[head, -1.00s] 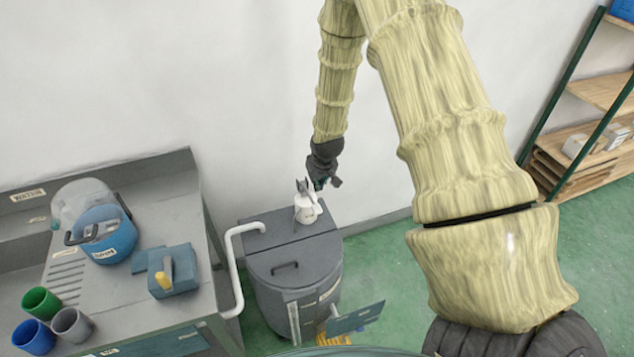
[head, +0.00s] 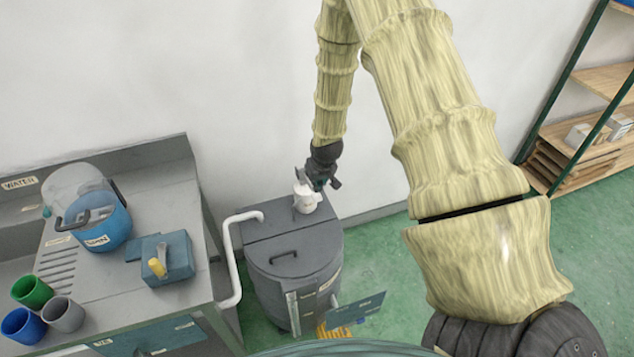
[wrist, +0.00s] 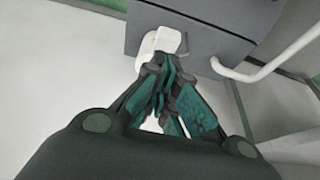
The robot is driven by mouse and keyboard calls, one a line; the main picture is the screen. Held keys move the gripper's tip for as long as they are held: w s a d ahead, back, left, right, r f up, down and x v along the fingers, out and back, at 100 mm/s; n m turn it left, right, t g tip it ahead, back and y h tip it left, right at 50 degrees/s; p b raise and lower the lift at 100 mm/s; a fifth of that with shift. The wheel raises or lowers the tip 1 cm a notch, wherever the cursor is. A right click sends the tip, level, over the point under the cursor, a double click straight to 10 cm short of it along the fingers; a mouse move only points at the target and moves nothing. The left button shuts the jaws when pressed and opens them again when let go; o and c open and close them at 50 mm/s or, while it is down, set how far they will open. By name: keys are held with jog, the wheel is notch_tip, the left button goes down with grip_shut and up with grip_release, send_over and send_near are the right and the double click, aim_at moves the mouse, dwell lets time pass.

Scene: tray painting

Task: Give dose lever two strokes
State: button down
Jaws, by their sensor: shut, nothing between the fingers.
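A white dispenser-like vessel (head: 307,202) stands on the grey drum-shaped unit (head: 290,275). Its small upper parts are partly hidden by my gripper, and I cannot make out a lever on it. In the wrist view a white part (wrist: 160,40) shows just beyond the fingertips. My gripper (head: 318,184) is shut and empty, right at the white vessel's upper right; I cannot tell whether they touch. It also shows in the wrist view (wrist: 163,75). On the bench, a blue-grey box (head: 178,262) carries a lever with a yellow end (head: 157,268). No readable label names the dose lever.
A white pipe (head: 234,270) runs beside the drum unit. The bench (head: 120,305) at left holds a blue container (head: 105,222) and green, blue and grey cups (head: 62,312). A small panel (head: 358,308) sticks out at the drum's front. Shelves (head: 570,135) stand at right.

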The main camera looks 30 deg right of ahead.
jog(key=shift+f+b, duration=2.65)
jog(key=shift+f, duration=1.9)
jog(key=shift+r+p, duration=2.85)
jog(key=shift+r, duration=1.7)
